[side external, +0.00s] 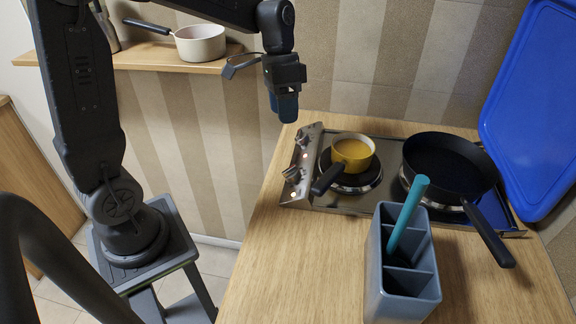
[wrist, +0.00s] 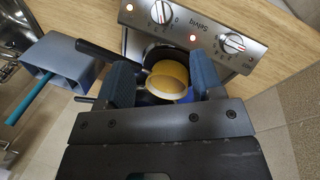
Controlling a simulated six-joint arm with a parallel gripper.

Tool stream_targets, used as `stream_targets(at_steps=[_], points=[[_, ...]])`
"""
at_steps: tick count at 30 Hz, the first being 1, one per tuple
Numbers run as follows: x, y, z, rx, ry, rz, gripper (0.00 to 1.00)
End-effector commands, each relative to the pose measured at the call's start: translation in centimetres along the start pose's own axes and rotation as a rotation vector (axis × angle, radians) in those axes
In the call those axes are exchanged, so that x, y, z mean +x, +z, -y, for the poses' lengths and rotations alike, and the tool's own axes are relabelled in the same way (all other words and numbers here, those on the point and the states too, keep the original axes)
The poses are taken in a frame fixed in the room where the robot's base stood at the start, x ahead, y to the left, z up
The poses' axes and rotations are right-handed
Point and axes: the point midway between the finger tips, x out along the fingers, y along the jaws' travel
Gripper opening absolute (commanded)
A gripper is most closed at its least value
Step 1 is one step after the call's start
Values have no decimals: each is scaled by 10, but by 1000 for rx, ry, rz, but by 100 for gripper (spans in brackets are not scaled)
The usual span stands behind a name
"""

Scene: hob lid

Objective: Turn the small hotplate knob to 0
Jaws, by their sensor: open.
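The hob's steel control panel (side external: 301,165) carries two knobs, one farther back (side external: 303,138) and one nearer (side external: 292,175). In the wrist view they are the left knob (wrist: 161,12) and the right knob (wrist: 233,43), each with a printed scale. I cannot tell which knob serves the small hotplate, and their exact settings are too small to read. Red lights (wrist: 193,38) glow beside the knobs. A yellow saucepan (side external: 352,152) stands on the left hotplate. My gripper (side external: 286,108) is open and empty, pointing down above the panel's back end, apart from both knobs.
A black frying pan (side external: 447,162) covers the right hotplate, its handle towards the front. A grey-blue utensil holder (side external: 404,290) with a teal stick stands in front. A pale pot (side external: 201,42) sits on the shelf. The counter's left front is clear.

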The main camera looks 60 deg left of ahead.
Motion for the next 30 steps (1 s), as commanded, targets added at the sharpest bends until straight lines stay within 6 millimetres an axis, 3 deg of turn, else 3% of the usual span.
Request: stream_targets(at_steps=[5, 21, 30], points=[[18, 0, 0, 2, 4, 5, 61], [119, 1, 0, 0, 3, 4, 61], [137, 0, 0, 0, 1, 1, 61]])
